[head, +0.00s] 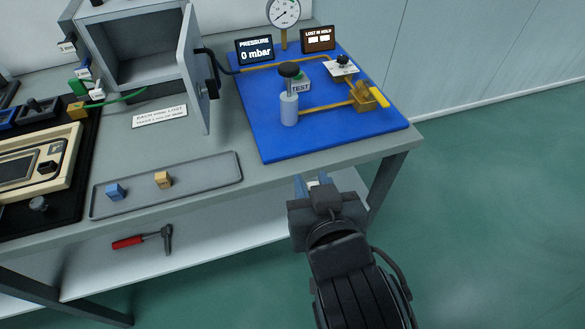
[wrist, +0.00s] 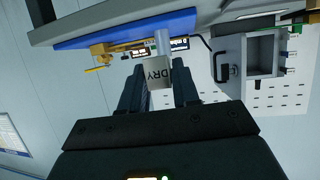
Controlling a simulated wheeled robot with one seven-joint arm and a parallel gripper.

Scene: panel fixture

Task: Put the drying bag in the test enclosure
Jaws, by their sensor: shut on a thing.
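The test enclosure (head: 125,73) is a grey box at the back of the bench, upper left in the head view. Its door (head: 195,70) stands open to the right, and the inside looks empty. The enclosure also shows at the right of the wrist view (wrist: 285,52). My gripper (head: 313,185) is off the bench's front edge, to the right of and in front of the enclosure. It is shut on the drying bag (wrist: 158,76), a pale block marked DRY, held between the fingers in the wrist view. In the head view the bag is mostly hidden by my gripper.
A blue panel (head: 260,130) with a gauge (head: 284,12), brass pipes and a TEST plunger (head: 289,105) lies behind my gripper. A grey tray (head: 205,176) holds a blue block (head: 116,191) and a tan block (head: 163,180). A label plate (head: 160,116) lies before the enclosure.

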